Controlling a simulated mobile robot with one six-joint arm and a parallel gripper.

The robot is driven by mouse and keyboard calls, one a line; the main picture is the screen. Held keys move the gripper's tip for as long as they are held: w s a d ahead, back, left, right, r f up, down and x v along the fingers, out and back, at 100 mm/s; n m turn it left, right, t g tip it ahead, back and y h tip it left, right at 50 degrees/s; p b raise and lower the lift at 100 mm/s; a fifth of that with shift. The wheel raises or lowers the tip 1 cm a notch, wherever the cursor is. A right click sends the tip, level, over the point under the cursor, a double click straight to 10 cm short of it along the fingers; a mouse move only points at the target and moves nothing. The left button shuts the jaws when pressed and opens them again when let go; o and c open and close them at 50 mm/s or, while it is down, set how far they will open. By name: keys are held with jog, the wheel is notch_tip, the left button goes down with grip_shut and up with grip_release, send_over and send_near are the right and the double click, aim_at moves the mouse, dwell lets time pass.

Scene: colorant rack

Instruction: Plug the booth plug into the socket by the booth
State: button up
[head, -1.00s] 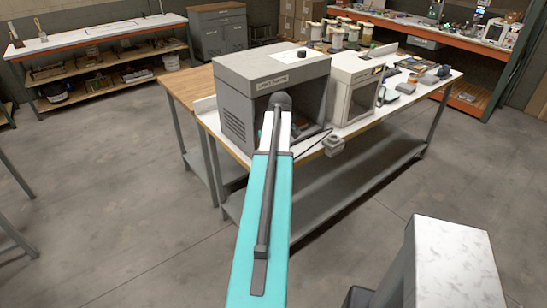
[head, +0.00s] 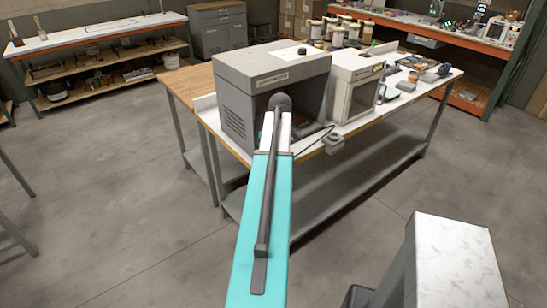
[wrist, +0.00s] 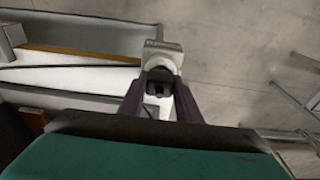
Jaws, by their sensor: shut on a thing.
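The light booth (head: 275,95) is a grey open-fronted box on the white-topped bench. A small light grey socket box (head: 334,143) sits at the bench's front edge, right of the booth. It also shows in the wrist view (wrist: 163,52), just beyond my fingertips. My gripper (wrist: 159,92) is shut on the dark booth plug (wrist: 158,86), which lines up with the socket's front in that view. I cannot tell whether the plug is inside it or short of it. A dark cable (head: 315,138) runs along the bench by the booth.
A second, white booth (head: 355,88) stands right of the light booth. Jars (head: 338,38) and small items crowd the bench's far side. The bench has a lower shelf (head: 330,190). The concrete floor (head: 110,215) in front is clear.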

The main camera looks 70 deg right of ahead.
jog(key=shift+f, duration=0.4)
jog(key=o, duration=1.1)
jog(key=shift+r, duration=0.2)
jog(key=shift+s+a+r+b, duration=0.25)
jog(key=shift+r+b, duration=0.45)
jog(key=shift+r, duration=1.5)
jog(key=shift+s+a+r+b, duration=0.1)
jog(key=shift+s+r+b, duration=0.45)
jog(key=shift+r, duration=1.7)
jog(key=shift+s+a+r+b, duration=0.15)
jog(key=shift+r+b, duration=0.7)
jog(key=shift+r, duration=1.35)
jog(key=shift+w, duration=0.1)
